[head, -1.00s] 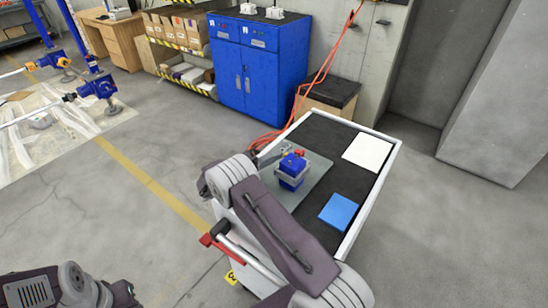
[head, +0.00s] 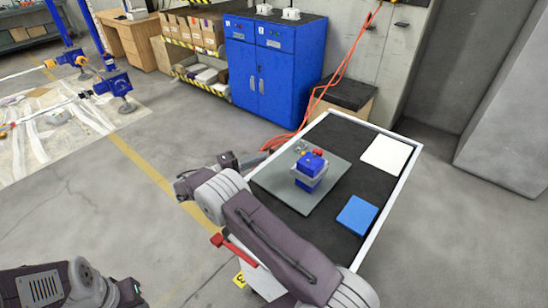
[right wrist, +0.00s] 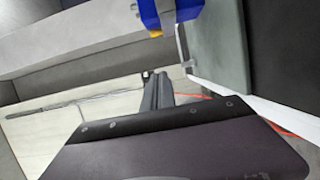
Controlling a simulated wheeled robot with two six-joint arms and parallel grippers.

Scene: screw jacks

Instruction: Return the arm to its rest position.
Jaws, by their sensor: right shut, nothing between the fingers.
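My right arm reaches in from the bottom of the head view. Its gripper (head: 258,158) is at the cart's far left edge, left of the blue screw jack and apart from it. In the right wrist view the gripper fingers (right wrist: 158,90) are together with nothing between them. The blue jack (head: 309,168), with a red part on top and a grey bracket around it, stands on a grey plate (head: 315,203) on the cart. Part of the blue jack shows at the top of the right wrist view (right wrist: 203,10). My left arm shows at the lower left; its fingers are not visible.
The cart (head: 392,192) also holds a white sheet (head: 386,154) and a blue block (head: 357,215). A blue cabinet (head: 268,72) and orange cables (head: 335,82) are behind it. Other blue jacks (head: 114,84) stand at the left. The floor left of the cart is open.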

